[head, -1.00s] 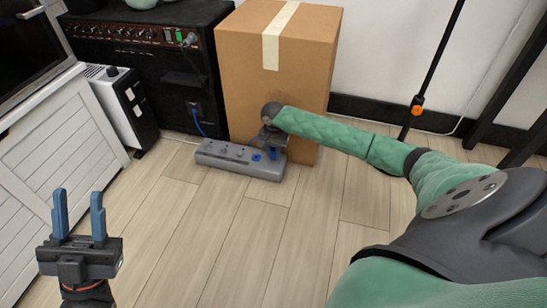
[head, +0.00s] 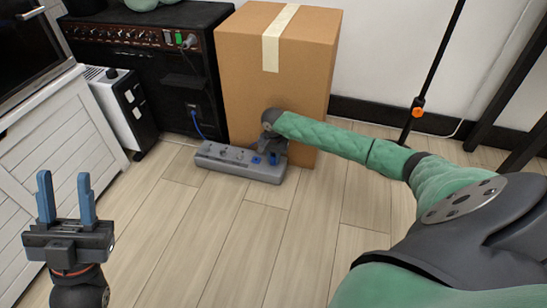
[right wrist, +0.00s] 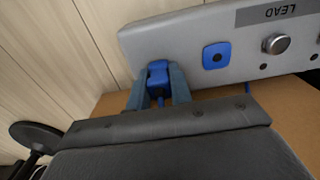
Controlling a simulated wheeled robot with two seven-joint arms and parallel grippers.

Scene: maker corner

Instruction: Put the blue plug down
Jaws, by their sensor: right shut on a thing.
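My right gripper (head: 272,157) is shut on the blue plug (right wrist: 158,74), which shows between the fingertips in the right wrist view. The plug is at the edge of a long grey unit (head: 218,154) on the floor, near its right end. A blue socket (right wrist: 216,56) on the unit's face is beside the plug and looks empty. I cannot tell whether the plug touches the unit. In the head view the right gripper mostly hides the plug. My left gripper (head: 67,200) is open and empty, above the floor at the lower left.
A cardboard box (head: 270,75) stands right behind the grey unit. A black amplifier (head: 155,65) with a blue cable (head: 196,124) stands at the back left, near a white cabinet (head: 60,165). A black stand pole (head: 432,65) is at the right. The wooden floor in front is clear.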

